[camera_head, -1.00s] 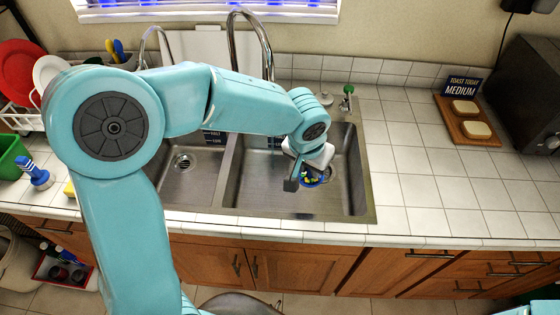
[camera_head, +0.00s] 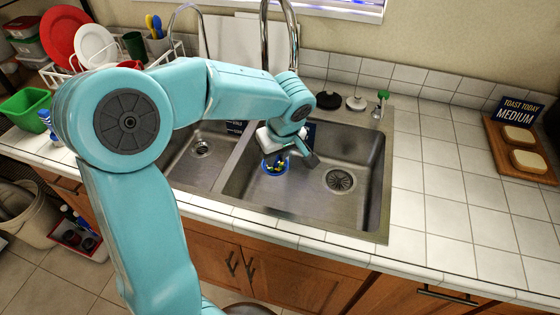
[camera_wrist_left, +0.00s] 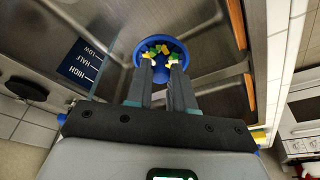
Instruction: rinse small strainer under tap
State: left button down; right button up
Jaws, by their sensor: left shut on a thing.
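A small blue-rimmed strainer (camera_head: 266,171) with yellow, green and red bits in it hangs over the left part of the right sink basin (camera_head: 310,205). It also shows in the left wrist view (camera_wrist_left: 136,55), at the tips of my left gripper. My left gripper (camera_head: 279,158) is shut on the strainer; its two fingers show in the left wrist view (camera_wrist_left: 161,72). The chrome tap (camera_head: 293,35) rises behind the basin, its top cut off by the picture edge. No water is visible. My right gripper is out of view.
The drain (camera_head: 340,179) lies right of the strainer. A green-topped dispenser (camera_head: 381,100) and two stoppers (camera_head: 328,100) stand behind the basin. A dish rack with plates (camera_head: 95,45) is at the back left. The right counter (camera_head: 430,190) is mostly clear.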

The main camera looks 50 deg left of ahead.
pick_arm(q)
jog(key=shift+w+a+r+p, duration=0.25)
jog(key=shift+w+p, duration=0.1)
jog(key=w+a+p, duration=0.6)
jog(key=w+p, duration=0.2)
jog(key=w, duration=0.3)
jog(key=shift+w+a+f, duration=0.2)
jog(key=shift+w+a, duration=0.05)
jog(key=shift+w, duration=0.15)
jog(key=shift+w+d, duration=0.1)
jog(key=shift+d, duration=0.05)
jog(key=shift+w+d+b, duration=0.2)
jog(key=shift+d+b, duration=0.1)
jog(key=shift+b, duration=0.15)
